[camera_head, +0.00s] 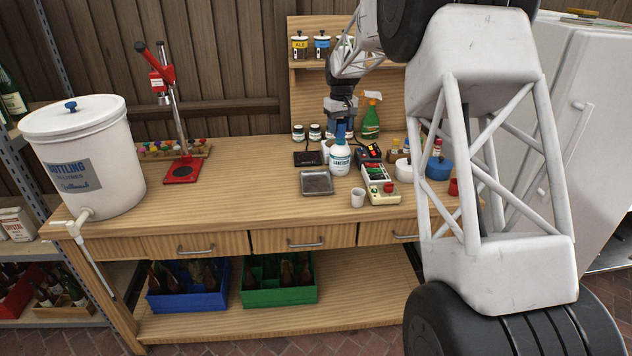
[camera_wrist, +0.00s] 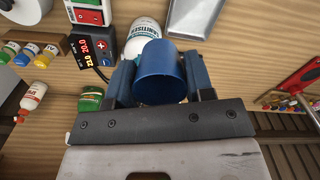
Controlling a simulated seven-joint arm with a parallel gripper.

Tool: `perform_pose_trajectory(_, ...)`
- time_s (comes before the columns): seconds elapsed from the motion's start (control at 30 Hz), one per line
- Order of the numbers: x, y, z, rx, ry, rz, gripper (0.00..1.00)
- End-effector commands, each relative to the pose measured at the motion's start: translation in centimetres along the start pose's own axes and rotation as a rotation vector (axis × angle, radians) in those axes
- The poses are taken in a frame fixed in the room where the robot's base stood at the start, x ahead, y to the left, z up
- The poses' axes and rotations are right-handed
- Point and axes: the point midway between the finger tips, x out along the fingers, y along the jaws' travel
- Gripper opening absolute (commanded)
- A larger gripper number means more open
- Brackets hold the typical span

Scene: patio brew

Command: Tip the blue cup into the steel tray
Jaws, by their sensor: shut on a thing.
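The blue cup (camera_wrist: 160,72) is between the two fingers of my gripper (camera_wrist: 158,84) in the wrist view, and the gripper is shut on it. In the head view my gripper (camera_head: 341,127) is above the bench, close over the white sanitiser bottle (camera_head: 340,158); the blue cup is small and hard to separate from the fingers there. I cannot tell what is inside the cup. The steel tray (camera_head: 317,182) lies flat on the bench, in front and to the left of the gripper, and looks empty. Part of it shows at the top of the wrist view (camera_wrist: 203,16).
The sanitiser bottle (camera_wrist: 146,36) is very near the cup. A small white cup (camera_head: 358,198) and a control box (camera_head: 383,194) are right of the tray. A black scale (camera_head: 307,158) is behind it. The bench left of the tray is clear up to the red capper (camera_head: 182,168).

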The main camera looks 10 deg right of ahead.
Motion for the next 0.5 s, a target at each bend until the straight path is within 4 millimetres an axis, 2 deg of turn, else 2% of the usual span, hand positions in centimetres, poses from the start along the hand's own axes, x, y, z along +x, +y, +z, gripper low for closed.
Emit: perform_pose_trajectory(0.5, -0.2, 2.5, -6.0, -0.31, 0.0, 0.0, 0.22)
